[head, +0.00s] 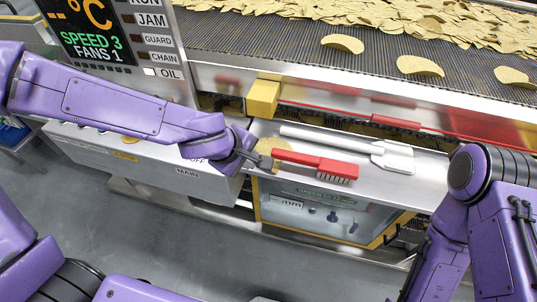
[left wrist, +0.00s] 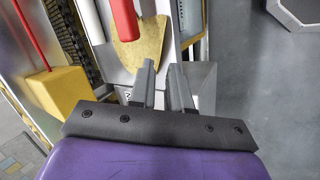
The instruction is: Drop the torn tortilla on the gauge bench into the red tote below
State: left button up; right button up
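The torn tortilla (head: 269,146) is a tan piece lying on the steel gauge bench (head: 412,184), near its left end and partly covered by the red brush. In the left wrist view the tortilla (left wrist: 138,48) lies just ahead of the fingertips, under the red brush handle. My left gripper (head: 259,159) is at the tortilla's near left edge. Its fingers (left wrist: 162,65) stand apart with a gap between them; I cannot tell whether they touch the tortilla. My right arm is at the right, its gripper out of view. I cannot make out the red tote.
A red brush (head: 316,164) and a white scraper (head: 392,156) lie on the bench. A yellow block (head: 263,98) stands behind its left end. A conveyor (head: 300,40) with chips runs behind. A yellow-framed panel (head: 325,217) is below the bench; grey floor (head: 180,250) is in front.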

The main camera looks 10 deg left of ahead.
aim_at(256, 169)
pick_arm(q)
jog(key=b+x, duration=0.1)
jog(key=x, duration=0.3)
jog(key=shift+w+f, duration=0.15)
jog(key=shift+w, duration=0.25)
jog(key=shift+s, duration=0.2)
grip_shut()
